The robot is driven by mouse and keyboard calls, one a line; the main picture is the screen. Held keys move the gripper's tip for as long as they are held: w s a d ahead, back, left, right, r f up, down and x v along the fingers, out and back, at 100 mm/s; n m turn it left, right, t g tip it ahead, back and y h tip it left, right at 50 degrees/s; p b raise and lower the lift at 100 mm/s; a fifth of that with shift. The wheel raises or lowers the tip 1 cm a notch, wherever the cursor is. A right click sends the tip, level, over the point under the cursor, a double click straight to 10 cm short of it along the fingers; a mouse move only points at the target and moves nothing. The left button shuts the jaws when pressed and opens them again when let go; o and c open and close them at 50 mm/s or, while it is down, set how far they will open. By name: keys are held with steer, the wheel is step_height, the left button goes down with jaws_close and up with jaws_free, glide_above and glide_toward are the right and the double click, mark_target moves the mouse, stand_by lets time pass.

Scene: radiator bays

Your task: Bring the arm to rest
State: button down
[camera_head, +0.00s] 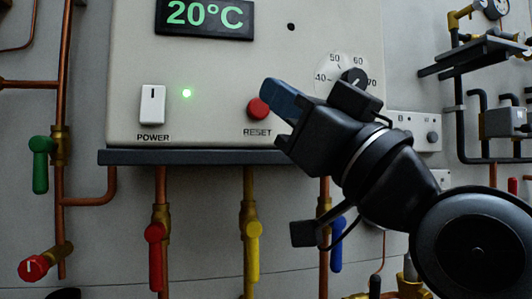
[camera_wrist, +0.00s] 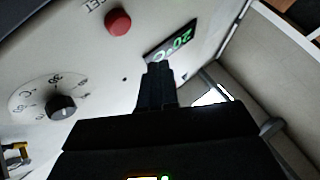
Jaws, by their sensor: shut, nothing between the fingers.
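My gripper (camera_head: 275,98) is in front of the lower right part of a white control box (camera_head: 215,75), and its fingers point up and left. In the wrist view the fingers (camera_wrist: 157,82) are together with nothing between them. The fingertips appear close to the red reset button (camera_head: 259,108) in the head view; I cannot tell the gap to the panel. The wrist view shows the red button (camera_wrist: 118,22) apart from the fingers. My wrist and arm fill the lower right of the head view and hide part of the box's lower right corner.
The box has a display (camera_head: 205,17) reading 20°C, a white power switch (camera_head: 152,105), a lit green lamp (camera_head: 187,93) and a black dial (camera_head: 354,79). Copper pipes with red (camera_head: 155,255), yellow (camera_head: 253,245), green (camera_head: 40,165) and blue (camera_head: 336,252) handles surround it. Dark pipework (camera_head: 470,100) stands at right.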

steer(key=s+d+f+m+t+h, duration=0.1)
steer(key=d+f+m+h, duration=0.25)
steer(key=f, duration=0.75)
steer(key=s+d+f+m+t+h, duration=0.15)
steer(key=d+f+h, duration=0.35)
steer(key=f, duration=0.6)
steer(key=s+d+f+m+h, duration=0.2)
steer(key=d+f+m+h, duration=0.2)
steer(key=f, duration=0.8)
steer(key=s+d+f+m+g+h, duration=0.15)
steer(key=s+d+f+h, duration=0.4)
steer(key=s+f, duration=0.75)
steer(key=s+d+f+g, duration=0.1)
steer(key=s+d+g, duration=0.2)
steer(key=s, duration=1.5)
steer(key=shift+d+f+n, duration=0.2)
steer(key=shift+d+n, duration=0.1)
steer(key=shift+n, duration=0.15)
steer(key=c, duration=1.8)
jaws_free()
